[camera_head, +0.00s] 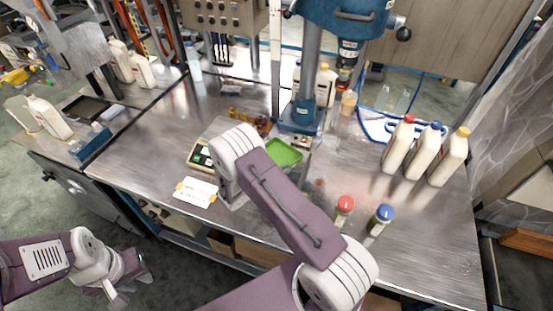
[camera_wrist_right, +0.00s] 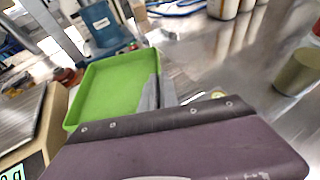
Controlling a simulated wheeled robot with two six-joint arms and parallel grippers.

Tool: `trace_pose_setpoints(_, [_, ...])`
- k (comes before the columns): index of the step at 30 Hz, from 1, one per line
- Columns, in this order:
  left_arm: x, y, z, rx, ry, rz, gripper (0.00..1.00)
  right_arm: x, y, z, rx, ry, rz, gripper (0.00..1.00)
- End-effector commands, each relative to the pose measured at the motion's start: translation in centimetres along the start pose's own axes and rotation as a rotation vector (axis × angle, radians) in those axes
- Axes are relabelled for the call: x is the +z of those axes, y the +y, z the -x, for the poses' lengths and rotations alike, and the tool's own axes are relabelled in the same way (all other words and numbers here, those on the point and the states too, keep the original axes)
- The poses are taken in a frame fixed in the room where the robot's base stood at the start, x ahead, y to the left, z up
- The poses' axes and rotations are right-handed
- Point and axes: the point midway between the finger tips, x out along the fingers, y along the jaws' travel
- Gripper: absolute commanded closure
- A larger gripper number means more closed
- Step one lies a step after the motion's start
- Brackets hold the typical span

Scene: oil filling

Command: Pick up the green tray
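The green tray (camera_head: 284,152) is a shallow rectangular tray at the middle of the metal workbench, right of the scale, partly behind my right arm in the head view. In the right wrist view the tray (camera_wrist_right: 112,92) fills the left centre and looks empty. My right gripper (camera_wrist_right: 158,93) has its grey fingers close together, one on each side of the tray's right wall, and looks shut on it. Whether the tray is clear of the bench is hard to tell. My left gripper (camera_head: 122,285) hangs low at the lower left, off the bench; its finger opening is unclear.
A scale (camera_head: 199,158) and a white card (camera_head: 196,191) lie left of the tray. A blue drill press (camera_head: 301,118) stands behind. Red-capped (camera_head: 344,207) and blue-capped (camera_head: 381,217) jars stand to the right, with white bottles (camera_head: 421,150) beyond.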

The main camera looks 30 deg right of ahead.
Motion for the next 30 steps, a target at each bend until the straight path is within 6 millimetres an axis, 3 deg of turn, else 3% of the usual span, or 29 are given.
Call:
trace_pose_setpoints(20, [0.0,0.0,0.0,0.0,0.0,0.0,0.75,0.3,0.0,0.1,0.0,0.001,-0.001,1.0])
trace_pose_setpoints(27, [0.0,0.0,-0.3,0.0,0.0,0.0,0.75,3.7,0.1,1.5,0.003,-0.001,-0.006,1.0])
trace_pose_setpoints(30, [0.1,0.0,-0.6,0.0,0.0,0.0,0.75,5.0,-2.1,1.6,-0.002,0.0,0.0,1.0])
